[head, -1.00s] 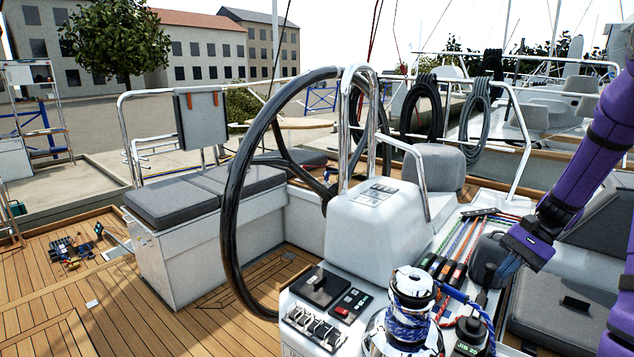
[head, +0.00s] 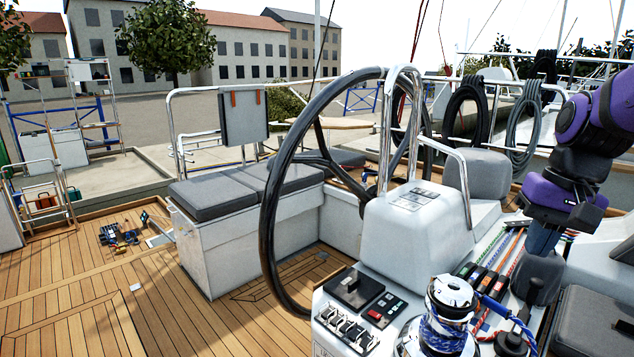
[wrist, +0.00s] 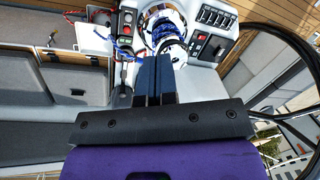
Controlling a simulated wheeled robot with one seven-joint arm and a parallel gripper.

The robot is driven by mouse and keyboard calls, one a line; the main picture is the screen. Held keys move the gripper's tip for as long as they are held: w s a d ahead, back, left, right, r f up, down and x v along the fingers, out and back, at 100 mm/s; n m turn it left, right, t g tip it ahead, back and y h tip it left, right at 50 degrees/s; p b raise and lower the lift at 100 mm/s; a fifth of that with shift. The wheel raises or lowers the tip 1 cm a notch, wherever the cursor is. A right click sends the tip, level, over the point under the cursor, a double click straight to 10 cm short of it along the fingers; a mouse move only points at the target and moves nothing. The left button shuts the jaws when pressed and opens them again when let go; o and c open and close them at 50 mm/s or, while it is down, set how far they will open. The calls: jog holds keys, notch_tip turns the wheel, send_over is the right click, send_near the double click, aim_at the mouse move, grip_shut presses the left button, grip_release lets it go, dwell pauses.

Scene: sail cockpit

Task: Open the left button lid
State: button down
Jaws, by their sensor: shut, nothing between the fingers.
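My gripper (head: 543,240) is shut and empty, held above the cockpit side at the right of the head view. In the wrist view its two dark fingers (wrist: 153,75) lie together, pointing toward the chrome winch (wrist: 163,25). A black rounded cap (head: 510,344) sits beside the winch at the bottom edge of the head view; I cannot tell whether it is a button lid. A panel with red buttons (head: 382,310) and a black square panel (head: 354,287) lie left of the winch. I cannot clearly make out the left button lid or its state.
The steering wheel (head: 268,215) and the white pedestal (head: 415,235) stand left of the gripper. The winch (head: 449,305) with blue rope and a dark rounded fitting (head: 538,278) are close below. Coloured ropes run between them. The wooden deck (head: 190,310) is open at left.

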jog(key=s+a+r+n+t+h, duration=0.1)
jog(key=s+a+r+n+t, duration=0.3)
jog(key=s, duration=0.5)
jog(key=shift+a+r+t+h, duration=0.4)
jog(key=shift+a+r, duration=0.05)
jog(key=shift+a, duration=0.15)
jog(key=c, duration=0.9)
grip_release()
jog(key=shift+s, duration=0.2)
jog(key=w+d+f+m+g+y, duration=0.5)
jog(key=w+d+f+m+g, duration=0.25)
jog(key=w+d+f, duration=0.75)
jog(key=d+f+m+t+y, duration=0.2)
jog(key=d+f+m+y, duration=0.45)
jog(key=d+f, duration=0.65)
jog(key=s+d+f+m+t+y, duration=0.1)
jog(key=s+f+m+t, duration=0.25)
jog(key=f+t, duration=0.45)
jog(key=s+d+f+m+t+y, duration=0.1)
jog(key=s+d+f+m+t, duration=0.25)
jog(key=f, duration=0.85)
jog(key=s+f+m+t+y, duration=0.1)
jog(key=s+f+m+t, duration=0.2)
jog(key=f+m+t, duration=0.45)
jog(key=w+a+r+g, duration=0.1)
jog(key=w+a+r, duration=0.1)
jog(key=w+a, duration=0.4)
jog(key=shift+w+a+r+n, duration=0.15)
jog(key=shift+w+a+n, duration=0.25)
jog(key=shift+w, duration=0.4)
